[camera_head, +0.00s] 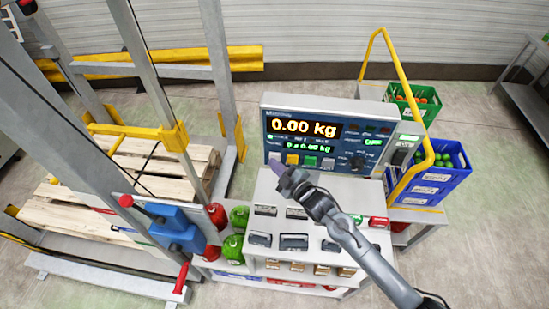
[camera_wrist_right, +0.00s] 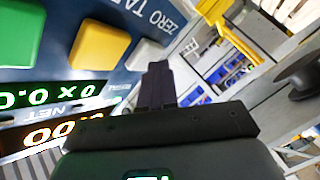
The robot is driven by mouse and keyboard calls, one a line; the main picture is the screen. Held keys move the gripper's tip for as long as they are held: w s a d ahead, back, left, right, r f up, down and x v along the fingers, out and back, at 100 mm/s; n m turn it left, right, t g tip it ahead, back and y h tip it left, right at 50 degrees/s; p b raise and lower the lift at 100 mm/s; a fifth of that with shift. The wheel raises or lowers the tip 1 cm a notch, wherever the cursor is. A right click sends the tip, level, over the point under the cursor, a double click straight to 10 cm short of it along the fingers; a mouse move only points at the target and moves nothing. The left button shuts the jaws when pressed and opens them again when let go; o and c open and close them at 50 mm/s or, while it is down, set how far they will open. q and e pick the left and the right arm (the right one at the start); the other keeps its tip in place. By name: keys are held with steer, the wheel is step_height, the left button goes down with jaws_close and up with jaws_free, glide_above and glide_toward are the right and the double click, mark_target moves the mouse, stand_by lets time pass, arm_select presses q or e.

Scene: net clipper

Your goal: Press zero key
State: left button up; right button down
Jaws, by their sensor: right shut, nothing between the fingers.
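The scale console (camera_head: 335,138) shows 0.00 kg on its display (camera_head: 303,127). A row of keys runs below the display. The pale zero key (camera_head: 275,157) is at the left end, with its tip partly near my gripper; it also shows in the right wrist view (camera_wrist_right: 147,53) beside the ZERO label. The yellow key (camera_wrist_right: 100,46) is next to it, then the green key (camera_wrist_right: 30,30). My right gripper (camera_head: 277,166) is shut and empty, its tip just in front of the zero key; it also shows in the wrist view (camera_wrist_right: 157,80). I cannot tell whether they touch. My left gripper is not in view.
A pale counter (camera_head: 262,197) with dark small boxes lies below the console, under my right arm. A yellow rail (camera_head: 398,70) and green (camera_head: 425,103) and blue crates (camera_head: 440,180) stand at the right. A wooden pallet (camera_head: 110,195) lies at the left.

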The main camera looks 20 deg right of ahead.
steer(key=shift+s+a+p, duration=0.35)
steer(key=shift+s, duration=0.25)
steer(key=s, duration=0.1)
steer(key=s+a+p, duration=0.1)
steer(key=s, duration=0.1)
steer(key=s+a+p, duration=0.1)
steer(key=shift+s+a, duration=0.2)
steer(key=shift+a, duration=0.05)
steer(key=shift+f, duration=0.1)
stand_by(0.8)
